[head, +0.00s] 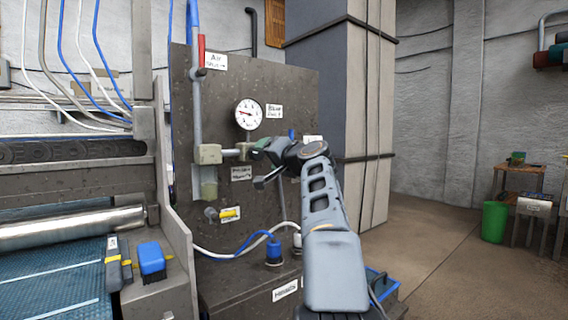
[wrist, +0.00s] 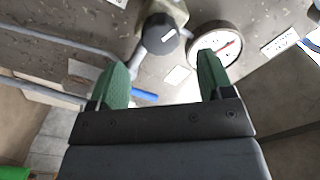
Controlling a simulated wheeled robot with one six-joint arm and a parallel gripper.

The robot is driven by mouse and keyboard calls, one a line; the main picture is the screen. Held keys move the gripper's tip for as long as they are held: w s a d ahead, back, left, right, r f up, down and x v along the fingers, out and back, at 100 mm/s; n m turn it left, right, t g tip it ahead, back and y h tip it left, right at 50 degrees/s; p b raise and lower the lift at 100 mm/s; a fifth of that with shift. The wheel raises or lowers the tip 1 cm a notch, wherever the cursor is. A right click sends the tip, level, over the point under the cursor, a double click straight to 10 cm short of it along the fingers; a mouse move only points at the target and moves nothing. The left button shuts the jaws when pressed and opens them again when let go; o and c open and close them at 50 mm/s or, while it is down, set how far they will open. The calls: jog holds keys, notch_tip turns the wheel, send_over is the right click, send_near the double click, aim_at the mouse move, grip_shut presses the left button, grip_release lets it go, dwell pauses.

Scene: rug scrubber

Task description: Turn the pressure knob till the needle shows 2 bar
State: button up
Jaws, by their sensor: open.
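The pressure gauge (head: 248,114) is a round white dial on the dark panel. Its red needle points left and slightly up; the numbers are too small to read. The gauge also shows in the wrist view (wrist: 216,42). A round black knob (wrist: 160,34) on a beige fitting shows in the wrist view, left of the gauge. In the head view my gripper hides it. My gripper (head: 258,163) is in front of the panel, below and right of the gauge. In the wrist view its green fingers (wrist: 161,62) are spread and empty, with the knob beyond the gap between their tips.
A beige valve body (head: 208,154) and grey pipe stand left of my gripper. A yellow-tagged valve (head: 229,213) and a blue hose (head: 248,242) are lower on the panel. The roller machine (head: 70,228) is at left. Open floor (head: 440,250) lies right, before a green bin (head: 494,222).

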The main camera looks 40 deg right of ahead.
jog(key=s, duration=0.7)
jog(key=shift+s+a+b, duration=0.2)
jog(key=shift+b, duration=0.1)
jog(key=s+b, duration=0.3)
jog(key=s, duration=0.6)
jog(key=shift+a, duration=0.25)
jog(key=shift+w+r, duration=0.1)
